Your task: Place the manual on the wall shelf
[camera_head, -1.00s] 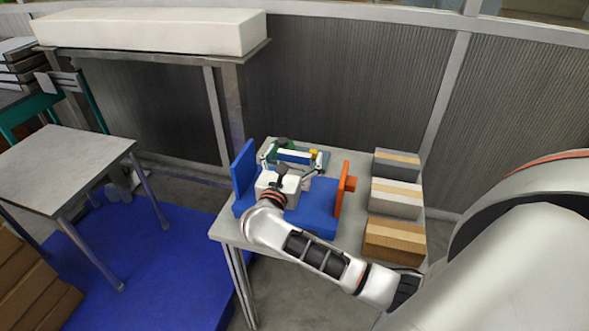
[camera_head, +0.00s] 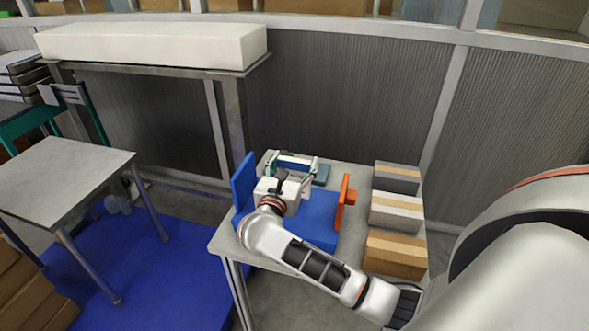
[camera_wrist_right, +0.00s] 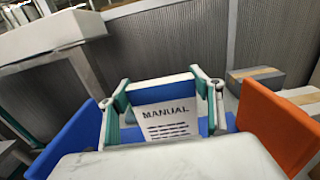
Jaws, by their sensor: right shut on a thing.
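The manual (camera_wrist_right: 168,120) has a white page with the printed word MANUAL and a blue band along its top. It stands between the two fingers of my right gripper (camera_wrist_right: 163,86), which is shut on it. In the head view the right gripper (camera_head: 294,164) is over the back part of the grey table, beyond a blue holder (camera_head: 317,222). Part of the manual is hidden by the gripper. A raised grey shelf (camera_head: 160,72) against the wall at upper left carries a long white block (camera_head: 150,44). My left gripper is out of view.
An orange upright plate (camera_head: 346,200) and a blue upright plate (camera_head: 243,180) flank the holder. Several boxes (camera_head: 396,212) line the table's right side. A teal item (camera_head: 321,174) lies behind. A small bare table (camera_head: 60,180) stands left on blue flooring.

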